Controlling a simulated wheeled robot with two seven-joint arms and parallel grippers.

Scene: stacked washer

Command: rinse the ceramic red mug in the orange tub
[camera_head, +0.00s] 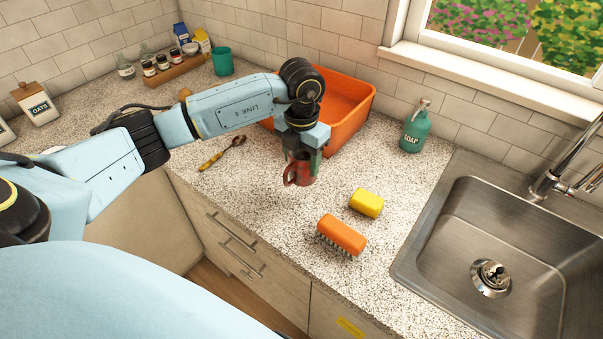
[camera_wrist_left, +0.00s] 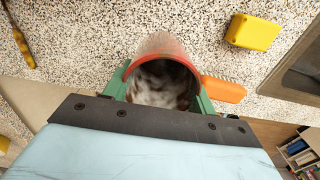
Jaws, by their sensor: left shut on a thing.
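The red mug (camera_head: 302,169) is in my left gripper (camera_head: 306,158), in front of the orange tub. The gripper's green fingers are shut on it from both sides. In the left wrist view the mug (camera_wrist_left: 165,48) shows its red rim and a pale, mottled interior, between the fingers of the left gripper (camera_wrist_left: 163,88). I cannot tell whether the mug touches the counter. The orange tub (camera_head: 345,105) stands on the counter behind my left wrist, which hides part of it. My right gripper is not in view.
A yellow sponge (camera_head: 366,203) and an orange brush (camera_head: 341,235) lie on the speckled counter right of the mug. A soap bottle (camera_head: 414,128) stands near the steel sink (camera_head: 470,215). A teal cup (camera_head: 222,62) stands at the back.

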